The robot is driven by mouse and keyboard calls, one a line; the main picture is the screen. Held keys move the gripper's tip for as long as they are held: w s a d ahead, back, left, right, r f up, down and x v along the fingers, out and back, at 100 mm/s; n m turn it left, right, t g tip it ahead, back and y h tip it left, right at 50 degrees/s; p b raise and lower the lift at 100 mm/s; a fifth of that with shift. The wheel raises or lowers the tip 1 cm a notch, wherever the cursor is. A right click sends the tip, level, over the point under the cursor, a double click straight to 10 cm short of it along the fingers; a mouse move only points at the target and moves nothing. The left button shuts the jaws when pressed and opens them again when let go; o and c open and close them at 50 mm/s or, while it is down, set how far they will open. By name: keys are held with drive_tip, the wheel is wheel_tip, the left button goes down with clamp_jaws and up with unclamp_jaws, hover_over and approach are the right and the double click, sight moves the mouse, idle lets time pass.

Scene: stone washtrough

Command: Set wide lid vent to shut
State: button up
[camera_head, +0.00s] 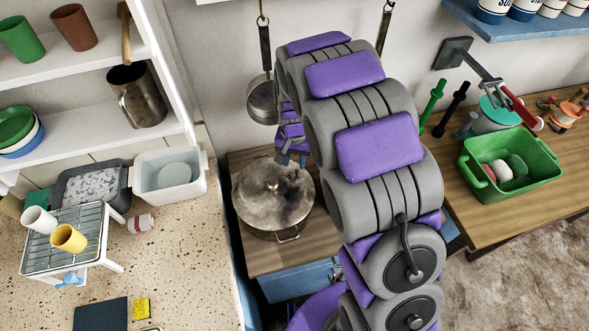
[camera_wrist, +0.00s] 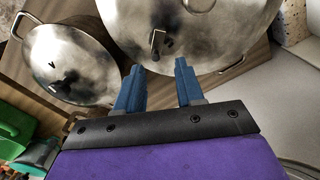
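Two metal lids show in the wrist view. The wider-looking lid (camera_wrist: 120,22) fills the upper middle, with a knob (camera_wrist: 198,4) at the top edge. Its vent (camera_wrist: 155,42) has a small upright tab and a dark mark beside it; I cannot tell its setting. The smaller-looking lid (camera_wrist: 88,38) lies to the left. In the head view one lidded pot (camera_head: 262,205) shows left of my arm; the other is hidden behind the arm. My gripper (camera_wrist: 158,80) is open and empty, its blue fingers over the wider lid's near edge, below the vent. The gripper (camera_head: 293,158) also shows at the pot's upper right.
The pots stand on a wooden-topped cabinet (camera_head: 240,160). A hanging pan (camera_head: 262,98) is on the wall behind. A speckled counter (camera_head: 190,270) lies left, with a white basin (camera_head: 150,157) and a rack (camera_head: 65,235). A green bin (camera_head: 548,150) stands on the right worktop.

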sight(297, 171)
drive_tip(key=f, duration=0.4)
drive_tip(key=shift+d+f, duration=0.4)
drive_tip(key=shift+a, duration=0.15)
drive_tip(key=shift+a, duration=0.1)
drive_tip(key=shift+c, duration=0.4)
drive_tip(key=shift+d, duration=0.2)
clamp_jaws()
